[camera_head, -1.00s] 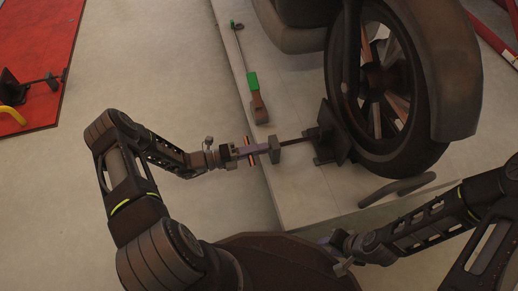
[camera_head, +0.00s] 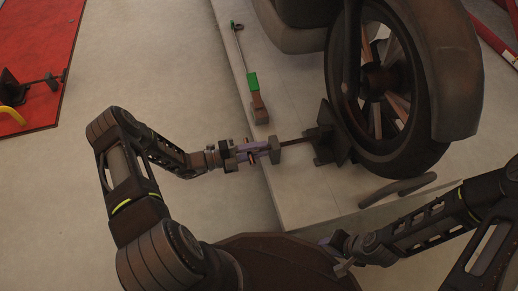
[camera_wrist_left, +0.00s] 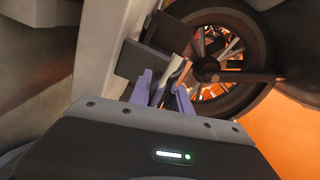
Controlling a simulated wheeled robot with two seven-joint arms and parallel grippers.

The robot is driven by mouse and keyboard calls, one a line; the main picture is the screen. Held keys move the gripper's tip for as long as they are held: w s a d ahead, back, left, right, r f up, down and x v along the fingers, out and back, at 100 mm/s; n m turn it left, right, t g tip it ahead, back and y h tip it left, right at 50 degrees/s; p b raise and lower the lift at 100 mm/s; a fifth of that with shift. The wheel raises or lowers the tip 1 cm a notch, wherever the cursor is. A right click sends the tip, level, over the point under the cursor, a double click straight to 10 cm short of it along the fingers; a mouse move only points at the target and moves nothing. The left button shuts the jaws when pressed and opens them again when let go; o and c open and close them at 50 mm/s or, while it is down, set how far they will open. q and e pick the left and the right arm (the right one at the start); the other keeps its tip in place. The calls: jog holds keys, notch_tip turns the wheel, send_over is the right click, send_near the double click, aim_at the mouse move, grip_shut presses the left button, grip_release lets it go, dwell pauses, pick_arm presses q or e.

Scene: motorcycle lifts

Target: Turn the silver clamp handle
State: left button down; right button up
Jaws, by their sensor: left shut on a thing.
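The wheel clamp is a dark bracket (camera_head: 327,143) against the motorcycle's front wheel (camera_head: 385,85), with a screw rod (camera_head: 296,140) running left to a grey block (camera_head: 275,151). My left gripper (camera_head: 255,149) is at the rod's outer end, left of the block, shut on the silver clamp handle, which the fingers mostly hide. In the left wrist view, the purple fingers (camera_wrist_left: 164,95) stand on both sides of the pale metal handle (camera_wrist_left: 172,72). My right gripper (camera_head: 341,255) is low in the head view, away from the clamp; its finger gap is unclear.
The clamp stands on a grey lift platform (camera_head: 300,195). A red platform (camera_head: 35,50) is at far left, with clear floor between.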

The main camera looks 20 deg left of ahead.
pick_arm(q)
jog(key=c, duration=1.2)
grip_release()
jog(key=shift+c, duration=0.2)
jog(key=shift+a, duration=0.1)
jog(key=p+v, duration=0.1)
jog(key=v, duration=0.6)
jog(key=shift+s+a+p, duration=0.2)
jog(key=shift+s+p, duration=0.05)
jog(key=shift+p, duration=0.15)
